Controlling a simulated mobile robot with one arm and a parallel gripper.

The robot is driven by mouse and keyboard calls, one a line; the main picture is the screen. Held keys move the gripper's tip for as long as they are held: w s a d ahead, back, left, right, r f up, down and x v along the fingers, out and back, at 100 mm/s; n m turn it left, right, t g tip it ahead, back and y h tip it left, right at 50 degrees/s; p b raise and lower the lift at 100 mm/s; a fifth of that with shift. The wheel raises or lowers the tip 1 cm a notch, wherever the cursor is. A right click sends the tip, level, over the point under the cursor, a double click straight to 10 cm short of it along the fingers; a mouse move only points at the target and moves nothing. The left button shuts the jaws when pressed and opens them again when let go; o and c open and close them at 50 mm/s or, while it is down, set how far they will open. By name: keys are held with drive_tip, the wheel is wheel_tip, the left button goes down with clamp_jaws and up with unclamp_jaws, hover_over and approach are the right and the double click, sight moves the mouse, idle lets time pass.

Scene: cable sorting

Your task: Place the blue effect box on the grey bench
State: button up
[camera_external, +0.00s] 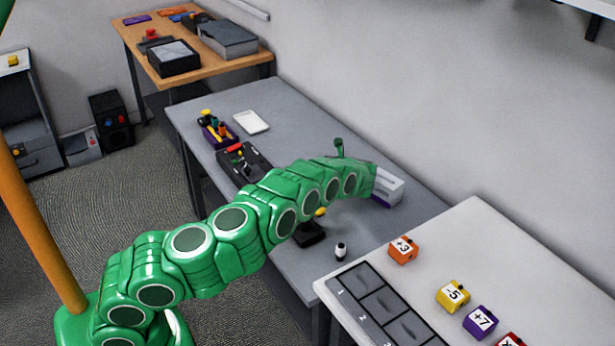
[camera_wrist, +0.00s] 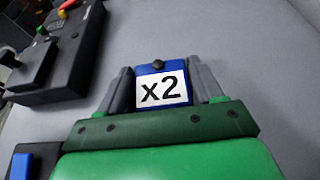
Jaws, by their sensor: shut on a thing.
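The blue effect box (camera_wrist: 162,84) has a white "x2" label and a small dark knob on top. In the wrist view it sits between the two grey fingers of my gripper (camera_wrist: 163,75), which is shut on it. The grey bench (camera_external: 285,125) runs along the wall in the external view. Its grey surface also fills the background of the wrist view (camera_wrist: 235,45). My green arm reaches over the bench. The blue box cannot be made out in the external view. I cannot tell whether the box touches the bench.
A black control box (camera_external: 243,163), a purple bin of tools (camera_external: 217,133) and a white tray (camera_external: 251,122) stand on the bench. Orange "÷3" (camera_external: 403,250) and other boxes sit on the white table (camera_external: 465,235).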

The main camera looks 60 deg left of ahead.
drive_tip(key=shift+f, duration=1.15)
drive_tip(key=shift+f, duration=0.1)
drive_tip(key=o, duration=1.2)
drive_tip(key=shift+c, duration=0.2)
drive_tip(key=v, duration=1.2)
